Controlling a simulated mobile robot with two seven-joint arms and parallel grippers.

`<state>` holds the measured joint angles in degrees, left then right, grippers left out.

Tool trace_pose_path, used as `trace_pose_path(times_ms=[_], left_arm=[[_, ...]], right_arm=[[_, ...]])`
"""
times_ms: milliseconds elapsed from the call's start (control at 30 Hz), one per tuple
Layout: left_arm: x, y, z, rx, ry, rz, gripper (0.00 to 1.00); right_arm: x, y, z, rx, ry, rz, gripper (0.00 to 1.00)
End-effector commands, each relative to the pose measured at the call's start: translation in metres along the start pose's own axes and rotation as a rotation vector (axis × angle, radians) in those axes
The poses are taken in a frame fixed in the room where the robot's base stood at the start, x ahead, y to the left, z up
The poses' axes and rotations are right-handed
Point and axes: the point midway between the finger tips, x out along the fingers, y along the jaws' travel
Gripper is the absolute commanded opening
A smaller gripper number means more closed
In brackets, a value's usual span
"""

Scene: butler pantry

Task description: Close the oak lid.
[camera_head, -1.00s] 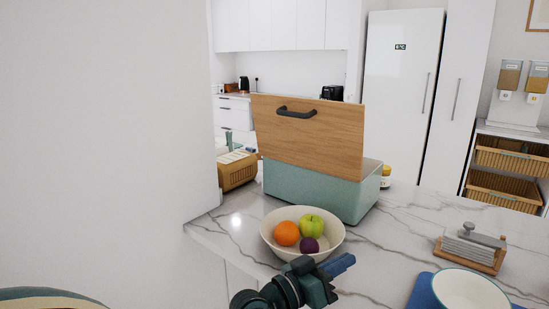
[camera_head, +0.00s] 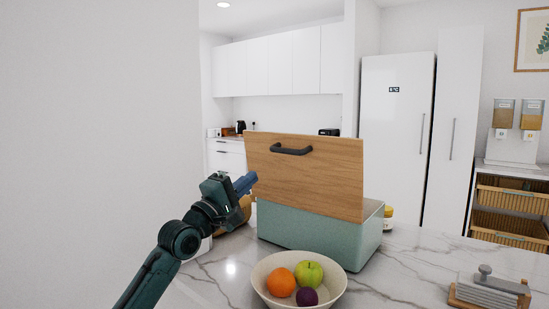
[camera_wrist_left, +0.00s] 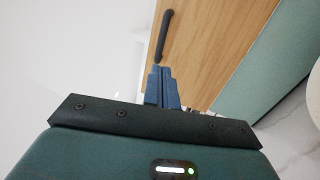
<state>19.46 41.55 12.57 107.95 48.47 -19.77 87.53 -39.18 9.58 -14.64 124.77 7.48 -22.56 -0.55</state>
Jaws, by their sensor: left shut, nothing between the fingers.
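The oak lid (camera_head: 318,178) stands open and upright along the box, with a dark bar handle (camera_head: 291,150) near its upper edge. It belongs to a pale green box (camera_head: 306,231) on the marble counter. My left gripper (camera_head: 250,180) is shut and empty, just left of the lid's left edge, below handle height. In the left wrist view the blue fingers (camera_wrist_left: 162,84) are together, pointing at the lid (camera_wrist_left: 212,45), with the handle (camera_wrist_left: 164,35) ahead of them. Whether the fingertips touch the lid I cannot tell. My right gripper is not in view.
A bowl (camera_head: 258,292) with an orange, a green apple and a plum stands in front of the box. A yellow-lidded jar (camera_head: 388,218) is behind its right side. A napkin holder (camera_head: 489,292) sits at the right. A white wall (camera_head: 95,140) bounds the left.

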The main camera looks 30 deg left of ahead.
Motion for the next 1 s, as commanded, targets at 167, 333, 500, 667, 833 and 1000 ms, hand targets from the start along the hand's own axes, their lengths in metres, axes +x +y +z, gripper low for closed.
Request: trace_pose_path(times_ms=[167, 333, 500, 667, 833, 1000], left_arm=[[0.038, 0.004, 0.0, 0.0, 0.001, 0.003, 0.0], [0.071, 0.003, 0.0, 0.001, 0.0, 0.002, 0.0], [0.095, 0.002, 0.0, 0.002, -0.001, 0.001, 0.0], [0.106, 0.001, 0.0, 0.001, -0.001, 0.0, 0.0], [0.108, 0.0, 0.0, 0.001, -0.001, 0.0, 0.0], [0.108, -0.001, 0.001, 0.001, -0.001, 0.0, 0.0]], right_arm=[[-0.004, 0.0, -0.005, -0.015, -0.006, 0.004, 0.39], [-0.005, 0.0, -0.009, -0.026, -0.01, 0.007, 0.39], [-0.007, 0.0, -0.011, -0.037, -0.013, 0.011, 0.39], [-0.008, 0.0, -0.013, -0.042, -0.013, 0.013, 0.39], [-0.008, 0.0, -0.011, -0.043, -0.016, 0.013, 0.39], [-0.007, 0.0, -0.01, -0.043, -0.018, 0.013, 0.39]])
